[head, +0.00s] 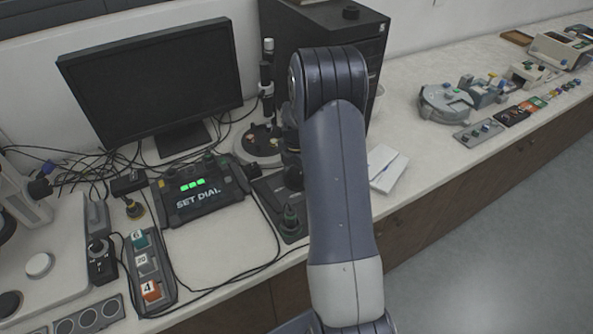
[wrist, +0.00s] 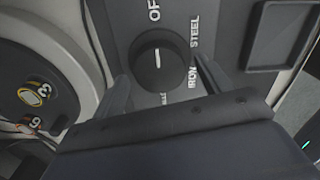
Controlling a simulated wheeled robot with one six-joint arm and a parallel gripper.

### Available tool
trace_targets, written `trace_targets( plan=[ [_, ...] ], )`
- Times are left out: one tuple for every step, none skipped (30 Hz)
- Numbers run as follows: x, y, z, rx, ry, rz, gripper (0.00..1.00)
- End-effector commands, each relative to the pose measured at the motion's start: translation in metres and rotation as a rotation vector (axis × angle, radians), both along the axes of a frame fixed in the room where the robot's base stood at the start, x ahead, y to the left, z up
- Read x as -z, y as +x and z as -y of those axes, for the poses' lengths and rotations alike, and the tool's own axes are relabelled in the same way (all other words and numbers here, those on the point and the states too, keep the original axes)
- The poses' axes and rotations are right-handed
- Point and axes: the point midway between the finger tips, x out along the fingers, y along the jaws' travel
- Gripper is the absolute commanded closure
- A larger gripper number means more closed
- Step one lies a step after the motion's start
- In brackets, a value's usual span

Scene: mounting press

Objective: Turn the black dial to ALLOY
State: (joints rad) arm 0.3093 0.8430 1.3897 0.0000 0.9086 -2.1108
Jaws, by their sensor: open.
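The round black dial (wrist: 158,62) is in the upper middle of the wrist view, on a dark grey panel (wrist: 222,18). The white line on its face runs nearly upright, with its upper end toward a cut-off label starting "OF". STEEL and IRON stand to its right. Another label just below the dial is mostly hidden by my gripper and cannot be read surely. My gripper (wrist: 164,78) is open, with one finger on each side of the dial and nothing held. Contact cannot be told. In the head view my arm hides the dial.
A console (head: 200,187) reads SET DIAL with green lights, in front of a dark monitor (head: 155,80). Loose cables cross the bench on the left. A dark cabinet (head: 372,60) stands behind my arm. A white box (head: 388,168) lies to its right.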

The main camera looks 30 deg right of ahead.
Motion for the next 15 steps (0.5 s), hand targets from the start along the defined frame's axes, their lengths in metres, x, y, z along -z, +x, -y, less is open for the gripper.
trace_targets(
  plan=[
    [0.0022, -0.0002, -0.0001, 0.000, 0.000, -0.001, 0.27],
    [0.0030, -0.0002, -0.0001, 0.000, 0.000, -0.001, 0.27],
    [0.0036, -0.0002, -0.0001, 0.000, 0.000, 0.000, 0.27],
    [0.0039, -0.0002, -0.0001, 0.000, 0.000, 0.000, 0.27],
    [0.0040, -0.0002, -0.0001, 0.000, 0.000, 0.000, 0.27],
    [0.0039, -0.0002, -0.0001, 0.000, 0.000, 0.000, 0.27],
    [0.0039, -0.0002, -0.0001, 0.000, 0.000, 0.000, 0.27],
    [0.0039, -0.0002, -0.0001, 0.000, 0.000, 0.000, 0.27],
    [0.0038, -0.0002, -0.0001, 0.000, 0.000, 0.000, 0.27],
    [0.0038, -0.0002, -0.0001, 0.000, 0.000, 0.000, 0.28],
    [0.0037, -0.0002, -0.0001, 0.000, 0.000, 0.000, 0.31],
    [0.0037, -0.0002, -0.0001, 0.000, 0.000, 0.000, 0.34],
    [0.0037, -0.0002, -0.0001, 0.000, 0.000, 0.000, 0.36],
    [0.0036, -0.0002, -0.0001, 0.000, 0.000, 0.000, 0.39],
    [0.0036, -0.0001, -0.0001, 0.000, 0.000, 0.000, 0.42]
  ],
)
